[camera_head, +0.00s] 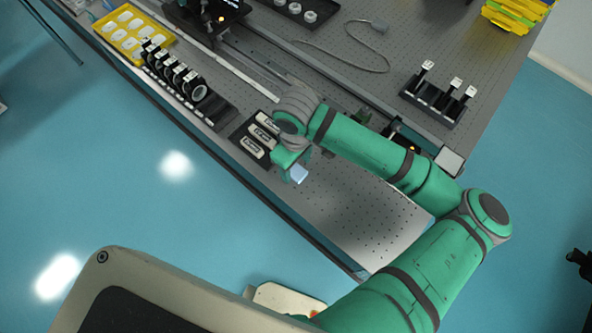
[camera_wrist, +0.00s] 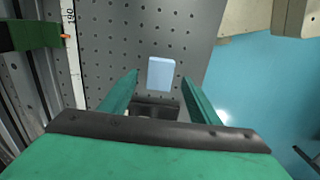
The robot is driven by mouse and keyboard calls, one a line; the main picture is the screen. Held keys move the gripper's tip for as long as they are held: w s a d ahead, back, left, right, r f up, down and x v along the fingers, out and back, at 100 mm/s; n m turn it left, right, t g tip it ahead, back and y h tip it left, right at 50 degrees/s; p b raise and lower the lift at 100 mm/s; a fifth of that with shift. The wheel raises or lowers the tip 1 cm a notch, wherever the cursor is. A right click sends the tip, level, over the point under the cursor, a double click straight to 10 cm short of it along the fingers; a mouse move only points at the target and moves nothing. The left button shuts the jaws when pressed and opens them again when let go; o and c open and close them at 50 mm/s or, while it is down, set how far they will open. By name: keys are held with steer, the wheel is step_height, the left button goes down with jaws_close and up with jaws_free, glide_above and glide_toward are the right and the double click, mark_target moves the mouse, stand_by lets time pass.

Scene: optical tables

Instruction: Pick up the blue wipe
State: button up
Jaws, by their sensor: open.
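The blue wipe (camera_wrist: 161,73) is a small pale-blue rectangle lying flat on the perforated optical table (camera_wrist: 115,45). In the wrist view it lies ahead of my gripper (camera_wrist: 162,80), roughly centred between the two green fingers. I cannot tell the exact height of the fingers above the table.
A black tray with labelled white items (camera_head: 257,141) stands just left of my gripper. A row of round black optics (camera_head: 175,73) and a yellow tray (camera_head: 130,32) lie farther up left. The table is bare to the right of the wipe, down to its front edge.

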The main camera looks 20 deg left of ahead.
steer(key=shift+f, duration=1.1)
steer(key=c, duration=1.2)
steer(key=shift+r, duration=0.15)
